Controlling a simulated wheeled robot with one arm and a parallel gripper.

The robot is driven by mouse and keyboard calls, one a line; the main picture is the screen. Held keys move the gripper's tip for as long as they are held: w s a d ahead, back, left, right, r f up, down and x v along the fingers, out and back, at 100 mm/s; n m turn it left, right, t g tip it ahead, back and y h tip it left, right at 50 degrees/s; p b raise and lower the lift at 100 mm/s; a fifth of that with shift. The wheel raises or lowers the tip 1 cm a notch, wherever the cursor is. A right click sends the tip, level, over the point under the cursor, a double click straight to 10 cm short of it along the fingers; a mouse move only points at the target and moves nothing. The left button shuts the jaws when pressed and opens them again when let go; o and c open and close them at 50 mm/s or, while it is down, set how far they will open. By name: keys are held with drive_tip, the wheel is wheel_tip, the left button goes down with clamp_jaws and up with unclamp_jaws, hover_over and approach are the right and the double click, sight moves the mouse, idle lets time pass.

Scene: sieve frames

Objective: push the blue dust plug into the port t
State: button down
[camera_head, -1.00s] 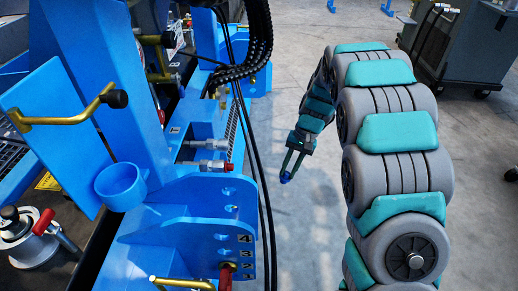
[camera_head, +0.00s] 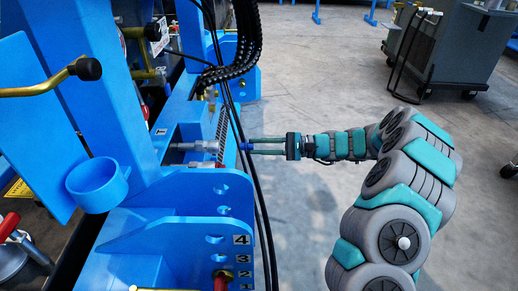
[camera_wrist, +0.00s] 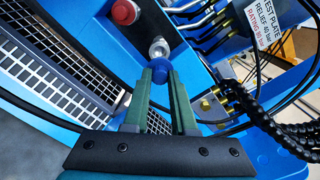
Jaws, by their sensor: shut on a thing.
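My gripper (camera_head: 252,146) reaches in from the right in the head view, with its two long green fingers pointing left at the blue machine. It is shut on the blue dust plug (camera_head: 246,146) at the fingertips. The plug also shows in the wrist view (camera_wrist: 159,66). A silver fitting (camera_head: 207,146) sticks out of the machine, left of the plug and roughly level with it, with a gap between. In the wrist view a round silver fitting (camera_wrist: 159,47) lies just beyond the plug. I cannot read a letter t on either.
Black hoses (camera_head: 238,118) hang close to the plug and fingertips. In the wrist view a red-capped fitting (camera_wrist: 125,12) is left of the silver one, and a white test plate label (camera_wrist: 271,38) and black cable chain (camera_wrist: 265,122) are at right.

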sight(247, 147)
drive_tip(key=shift+r, duration=0.1)
drive_tip(key=shift+a, duration=2.5)
drive_tip(key=shift+a, duration=1.2)
drive_tip(key=c, duration=0.6)
unclamp_jaws()
drive_tip(key=shift+c, duration=0.2)
drive_tip(key=shift+d, duration=0.1)
drive_tip(key=d, duration=0.7)
drive_tip(key=shift+d+p, duration=0.3)
drive_tip(key=shift+d, duration=0.05)
drive_tip(key=shift+s, duration=0.1)
